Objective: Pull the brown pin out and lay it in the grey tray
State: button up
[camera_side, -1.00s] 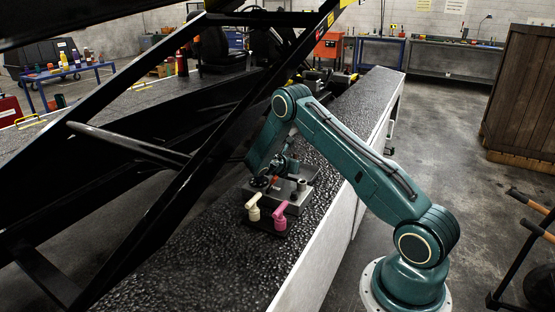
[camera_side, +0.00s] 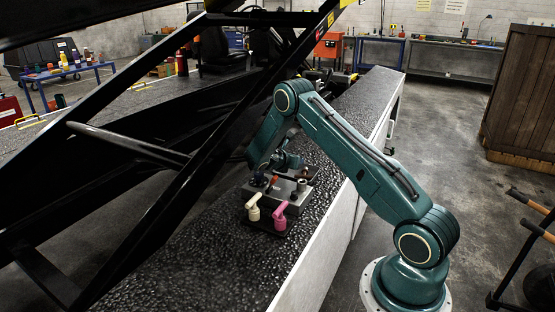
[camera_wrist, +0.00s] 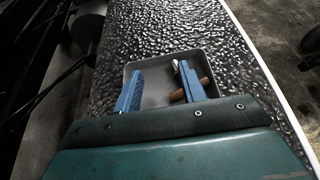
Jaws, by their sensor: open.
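The grey tray (camera_wrist: 152,68) lies beneath my gripper in the wrist view, on the black textured surface. The brown pin (camera_wrist: 204,81) appears to lie in the tray at its right side. My right finger hides the pin's middle; its brown end also shows left of that finger. A small pale metal piece (camera_wrist: 176,65) is beside it, and I cannot tell whether it belongs to the pin. My gripper (camera_wrist: 152,78) is open, with blue fingers apart over the tray. Whether a finger touches the pin is unclear. In the side view the gripper is largely hidden by my arm.
A dark fixture block in the side view carries a cream handle (camera_side: 253,209) and a pink handle (camera_side: 281,212) at its front. A small red piece (camera_side: 274,181) sits on it. Black diagonal beams (camera_side: 190,180) stand left of my arm. The belt's near stretch (camera_side: 225,275) is clear.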

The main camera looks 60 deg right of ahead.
notch_tip(320, 180, up, 18)
dwell(0.6)
jog(key=shift+r, duration=0.1)
dwell(0.6)
jog(key=s+a+r+m+t+y, duration=0.3)
jog(key=a+r+m, duration=0.2)
jog(key=a, duration=0.6)
jog(key=s+a+r+m+t+y, duration=0.25)
jog(key=a+r+m, duration=0.25)
jog(key=a, duration=0.6)
jog(key=s+a+f+m+y, duration=0.3)
jog(key=s+a+m+y, duration=0.4)
jog(key=s+a, duration=1.2)
jog(key=shift+s+f+m, duration=0.15)
jog(key=shift+s+m, duration=0.35)
jog(key=shift+s, duration=0.35)
